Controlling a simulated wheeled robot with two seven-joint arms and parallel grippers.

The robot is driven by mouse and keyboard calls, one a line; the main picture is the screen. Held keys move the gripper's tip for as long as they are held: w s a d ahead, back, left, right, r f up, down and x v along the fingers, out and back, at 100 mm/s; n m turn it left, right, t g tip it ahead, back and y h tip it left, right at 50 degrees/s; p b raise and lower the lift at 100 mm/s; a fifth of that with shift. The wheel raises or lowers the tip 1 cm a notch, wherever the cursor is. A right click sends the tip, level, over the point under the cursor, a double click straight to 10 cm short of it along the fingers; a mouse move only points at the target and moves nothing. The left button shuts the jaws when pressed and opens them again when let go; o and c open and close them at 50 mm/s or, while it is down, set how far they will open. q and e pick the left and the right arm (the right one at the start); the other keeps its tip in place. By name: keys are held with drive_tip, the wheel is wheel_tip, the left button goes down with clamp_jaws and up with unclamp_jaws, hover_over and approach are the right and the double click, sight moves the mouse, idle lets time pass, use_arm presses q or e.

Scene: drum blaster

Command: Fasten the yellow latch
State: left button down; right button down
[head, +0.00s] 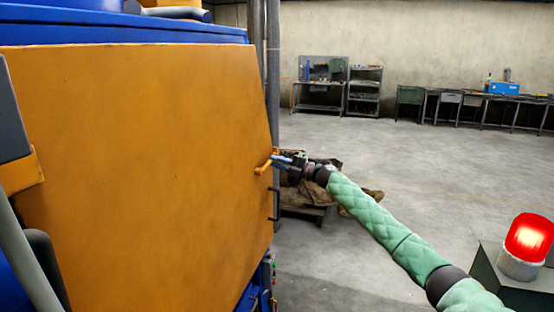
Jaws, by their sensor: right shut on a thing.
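The yellow latch (263,167) is a small bar on the right edge of the large orange door (140,150) of the blue machine. My right gripper (278,161) reaches in from the right on a green-sleeved arm and is shut on the latch. The fingertips are small in the picture, and the exact contact is hard to make out. The door looks closed against the machine's body. My left gripper is not in view.
A dark handle (273,204) is below the latch. A pallet with brown sacks (310,195) lies behind my right gripper. A red lamp (529,238) stands on a dark box at the lower right. Workbenches (480,100) line the far wall. The floor between is clear.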

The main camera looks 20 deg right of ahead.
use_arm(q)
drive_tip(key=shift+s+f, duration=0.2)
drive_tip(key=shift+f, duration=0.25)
use_arm(e)
drive_tip(key=shift+f+m, duration=0.3)
drive_tip(key=shift+m, duration=0.2)
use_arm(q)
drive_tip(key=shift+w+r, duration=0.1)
use_arm(e)
drive_tip(key=c, duration=1.6)
unclamp_jaws()
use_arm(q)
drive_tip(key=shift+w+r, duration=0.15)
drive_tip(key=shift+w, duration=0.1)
use_arm(e)
drive_tip(key=shift+o, duration=0.7)
drive_tip(key=shift+d+f, duration=0.1)
drive_tip(key=shift+d, duration=0.05)
